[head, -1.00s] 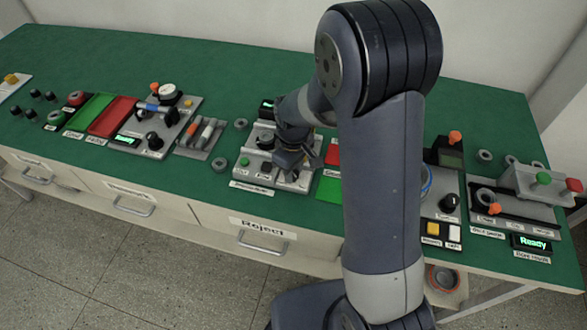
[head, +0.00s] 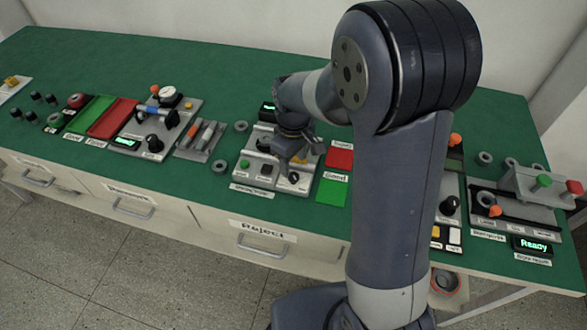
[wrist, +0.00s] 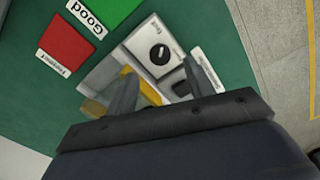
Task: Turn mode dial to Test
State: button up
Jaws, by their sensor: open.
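A black round dial (head: 293,177) with a light pointer mark sits on a pale plate at the right front of the middle station (head: 246,170). In the wrist view the dial (wrist: 160,54) lies just beyond the fingertips, roughly between them, with small print beside it that I cannot read. My gripper (head: 297,158) hangs over the right part of this station, just behind the dial. No contact with the dial shows. My wrist hides part of the station in the head view.
Red (head: 339,157) and green (head: 331,192) pads lie right of the station. Other stations with knobs (head: 152,143) stand left and right. Bare green table (head: 205,185) shows in front.

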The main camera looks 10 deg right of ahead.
aim_at(293, 176)
notch_tip(293, 176, up, 6)
jog(key=shift+f, duration=0.2)
notch_tip(293, 176, down, 11)
jog(key=shift+r, duration=0.1)
dwell(0.6)
jog(key=shift+m, duration=0.3)
